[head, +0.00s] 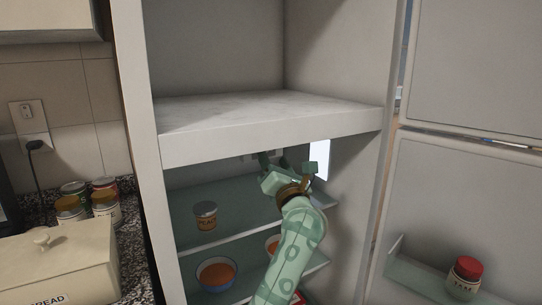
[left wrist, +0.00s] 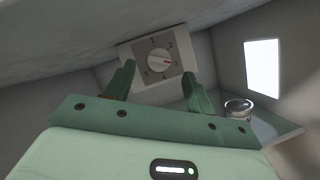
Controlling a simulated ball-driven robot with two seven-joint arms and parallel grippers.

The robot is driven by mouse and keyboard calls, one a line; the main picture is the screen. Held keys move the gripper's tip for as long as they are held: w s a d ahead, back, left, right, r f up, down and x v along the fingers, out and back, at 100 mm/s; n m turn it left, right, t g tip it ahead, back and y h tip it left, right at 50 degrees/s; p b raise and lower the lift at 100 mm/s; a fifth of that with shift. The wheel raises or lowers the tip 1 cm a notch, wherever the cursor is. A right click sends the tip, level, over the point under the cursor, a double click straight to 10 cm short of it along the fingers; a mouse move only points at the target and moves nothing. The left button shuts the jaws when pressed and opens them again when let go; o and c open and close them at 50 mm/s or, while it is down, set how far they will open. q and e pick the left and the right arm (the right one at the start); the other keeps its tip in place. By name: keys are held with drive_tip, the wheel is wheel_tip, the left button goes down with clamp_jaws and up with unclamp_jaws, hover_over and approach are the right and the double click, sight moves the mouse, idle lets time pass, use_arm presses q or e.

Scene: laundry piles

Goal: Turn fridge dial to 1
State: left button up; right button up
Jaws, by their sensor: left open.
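My left gripper (left wrist: 158,84) is open, with one finger on each side of the dial in that view. Contact cannot be told. In the head view my left gripper (head: 284,166) reaches into the upper part of the lower compartment and hides most of the dial. My right gripper is not in view.
Glass shelves (head: 185,235) hold a jar (head: 205,215) and a bowl (head: 216,273) of orange food. A lit panel (head: 320,159) is on the right inner wall. The thick divider (head: 270,137) is just above my gripper. The open door (head: 460,215) stands at the right.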

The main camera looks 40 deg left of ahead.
use_arm(q)
drive_tip(key=x, duration=0.4)
drive_tip(key=shift+b, duration=0.3)
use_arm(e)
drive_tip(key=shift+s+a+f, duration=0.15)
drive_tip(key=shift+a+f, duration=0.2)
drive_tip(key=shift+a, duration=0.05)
use_arm(q)
drive_tip(key=c, duration=1)
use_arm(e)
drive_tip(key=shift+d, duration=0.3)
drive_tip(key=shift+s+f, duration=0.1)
